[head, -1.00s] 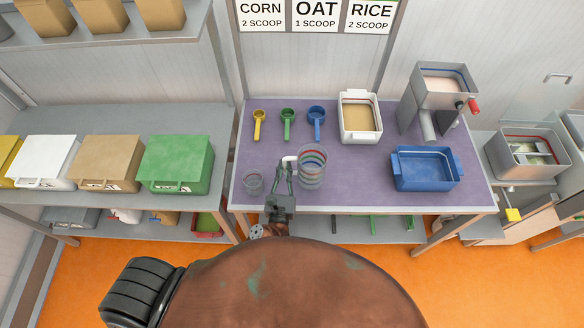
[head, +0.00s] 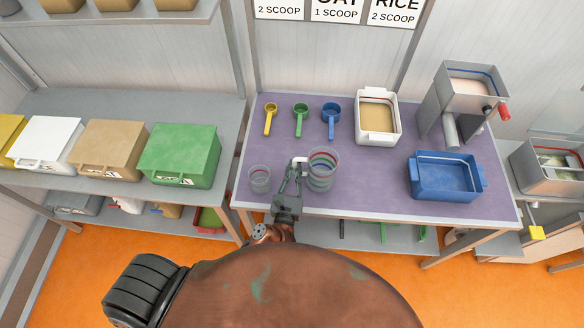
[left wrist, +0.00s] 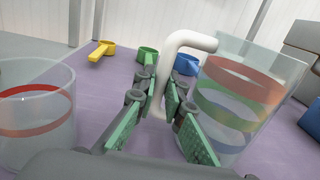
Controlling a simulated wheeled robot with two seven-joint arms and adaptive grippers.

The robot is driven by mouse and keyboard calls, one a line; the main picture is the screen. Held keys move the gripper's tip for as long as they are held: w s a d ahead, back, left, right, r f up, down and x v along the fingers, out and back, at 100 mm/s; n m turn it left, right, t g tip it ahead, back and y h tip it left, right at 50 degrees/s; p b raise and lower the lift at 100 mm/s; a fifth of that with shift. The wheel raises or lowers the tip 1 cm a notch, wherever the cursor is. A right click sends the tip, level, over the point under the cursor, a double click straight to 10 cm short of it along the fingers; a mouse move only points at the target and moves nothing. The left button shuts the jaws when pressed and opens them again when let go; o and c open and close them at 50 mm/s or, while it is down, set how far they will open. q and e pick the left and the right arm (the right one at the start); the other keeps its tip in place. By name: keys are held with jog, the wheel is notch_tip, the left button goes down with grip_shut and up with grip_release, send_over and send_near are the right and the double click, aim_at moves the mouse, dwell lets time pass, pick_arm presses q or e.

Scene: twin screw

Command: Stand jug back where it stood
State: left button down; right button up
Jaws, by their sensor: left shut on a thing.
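The clear jug (head: 322,172) with red, green and blue bands is at the front of the purple table top (head: 385,168). It looks upright; I cannot tell if its base touches the table. Its white handle (head: 299,161) points left. My left gripper (head: 292,178) is shut on this handle from the front. In the left wrist view the green-padded fingers (left wrist: 160,112) sit on both sides of the lower handle (left wrist: 172,70), with the jug (left wrist: 243,92) to the right. My right gripper is in neither view.
A small clear cup (head: 259,178) with a red band stands left of the gripper. Yellow, green and blue scoops (head: 331,118) lie behind. A white bin (head: 377,130), a blue tray (head: 445,190) and a grey hopper machine (head: 462,100) are to the right.

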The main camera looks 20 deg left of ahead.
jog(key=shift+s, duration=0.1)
pick_arm(q)
jog(key=shift+f, duration=0.15)
jog(key=c, duration=2)
grip_release()
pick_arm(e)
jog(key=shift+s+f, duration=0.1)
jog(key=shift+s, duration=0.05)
pick_arm(q)
jog(key=shift+r, duration=0.2)
jog(key=b+v, duration=0.2)
jog(key=v, duration=0.9)
jog(key=shift+s+f, duration=0.1)
jog(key=shift+f, duration=0.05)
jog(key=shift+s, duration=0.45)
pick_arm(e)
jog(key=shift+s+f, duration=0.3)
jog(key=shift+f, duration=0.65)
